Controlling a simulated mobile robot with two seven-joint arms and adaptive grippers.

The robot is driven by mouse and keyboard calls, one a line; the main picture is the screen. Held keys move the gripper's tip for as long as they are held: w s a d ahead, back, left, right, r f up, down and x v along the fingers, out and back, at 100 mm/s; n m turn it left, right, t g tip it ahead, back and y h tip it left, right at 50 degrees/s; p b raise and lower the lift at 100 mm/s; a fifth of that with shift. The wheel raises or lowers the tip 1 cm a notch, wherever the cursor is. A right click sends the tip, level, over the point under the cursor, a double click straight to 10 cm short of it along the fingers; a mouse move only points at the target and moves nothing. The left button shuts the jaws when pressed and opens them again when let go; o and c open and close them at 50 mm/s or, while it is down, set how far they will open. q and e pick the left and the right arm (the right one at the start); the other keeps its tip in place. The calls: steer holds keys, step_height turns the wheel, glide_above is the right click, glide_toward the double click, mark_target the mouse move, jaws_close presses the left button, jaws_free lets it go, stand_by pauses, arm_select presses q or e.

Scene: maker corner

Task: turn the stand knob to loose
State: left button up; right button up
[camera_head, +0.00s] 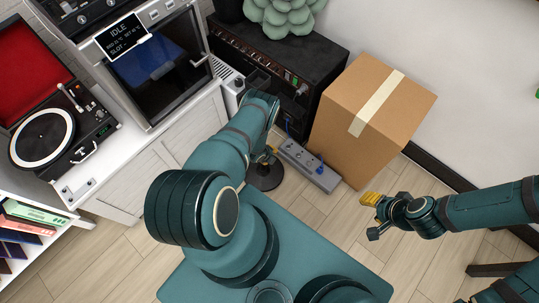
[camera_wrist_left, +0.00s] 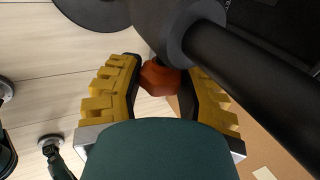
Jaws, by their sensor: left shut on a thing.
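The stand shows in the left wrist view as a dark collar with a thick black pole (camera_wrist_left: 250,75) running to the lower right. Its orange-red knob (camera_wrist_left: 160,78) sits under the collar. My left gripper (camera_wrist_left: 162,85) has its yellow ribbed fingers on either side of the knob and is shut on it. In the head view my left arm hides the knob and most of the stand; the round dark base (camera_head: 265,176) shows on the floor. My right gripper (camera_head: 370,199) is at the right above the floor, away from the stand; its finger gap is unclear.
A grey power strip (camera_head: 308,165) with a blue plug lies right of the stand base. A cardboard box (camera_head: 365,115) and a black cabinet (camera_head: 280,60) stand behind. A white cabinet (camera_head: 165,160) with a turntable (camera_head: 45,140) is at left. Floor near the right gripper is clear.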

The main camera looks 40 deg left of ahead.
arm_select(q)
steer(key=t, duration=0.4)
steer(key=shift+s+f, duration=0.1)
steer(key=shift+t, duration=1.5)
steer(key=o, duration=1.2)
steer(key=v, duration=1.2)
steer(key=shift+a+f, duration=0.1)
steer(key=shift+a, duration=0.2)
